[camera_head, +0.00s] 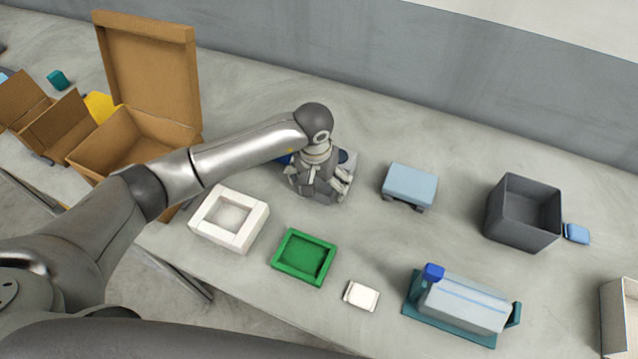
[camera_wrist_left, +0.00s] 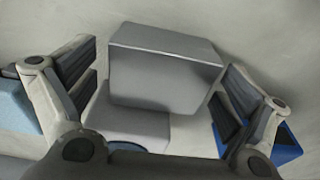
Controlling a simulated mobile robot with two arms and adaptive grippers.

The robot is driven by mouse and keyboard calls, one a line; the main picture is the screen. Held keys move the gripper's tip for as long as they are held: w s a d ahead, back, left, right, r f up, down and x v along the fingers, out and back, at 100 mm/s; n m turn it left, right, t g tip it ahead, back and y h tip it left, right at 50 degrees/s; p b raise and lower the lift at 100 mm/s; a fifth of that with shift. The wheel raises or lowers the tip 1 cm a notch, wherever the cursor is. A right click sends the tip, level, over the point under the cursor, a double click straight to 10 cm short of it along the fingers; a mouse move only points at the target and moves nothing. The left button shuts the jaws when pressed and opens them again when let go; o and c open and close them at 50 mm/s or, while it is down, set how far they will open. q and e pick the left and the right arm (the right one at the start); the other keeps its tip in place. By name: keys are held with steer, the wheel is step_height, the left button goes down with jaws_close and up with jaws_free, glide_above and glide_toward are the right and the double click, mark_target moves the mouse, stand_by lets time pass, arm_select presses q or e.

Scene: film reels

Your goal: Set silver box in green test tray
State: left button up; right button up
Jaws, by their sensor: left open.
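The silver box (camera_wrist_left: 165,72) lies between the two spread fingers of my left gripper (camera_wrist_left: 158,100) in the left wrist view. Gaps show beside it, and a lower grey block-like part (camera_wrist_left: 130,127) shows below it. In the head view my left gripper (camera_head: 322,188) is low over the table, pointing down, and hides most of the box. The green test tray (camera_head: 296,275) sits nearer the front edge, below and slightly left of the gripper, and looks empty. My right gripper is not in view.
A white square tray (camera_head: 205,232) stands left of the green tray, and a small white block (camera_head: 361,295) right of it. A light blue box (camera_head: 409,184), a dark grey bin (camera_head: 510,238) and a teal-based machine (camera_head: 462,304) stand to the right. Open cardboard boxes (camera_head: 150,65) are at left.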

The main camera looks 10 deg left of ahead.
arm_select(q)
steer(key=c, duration=1.2)
steer(key=shift+r, duration=0.1)
steer(key=shift+c, duration=0.2)
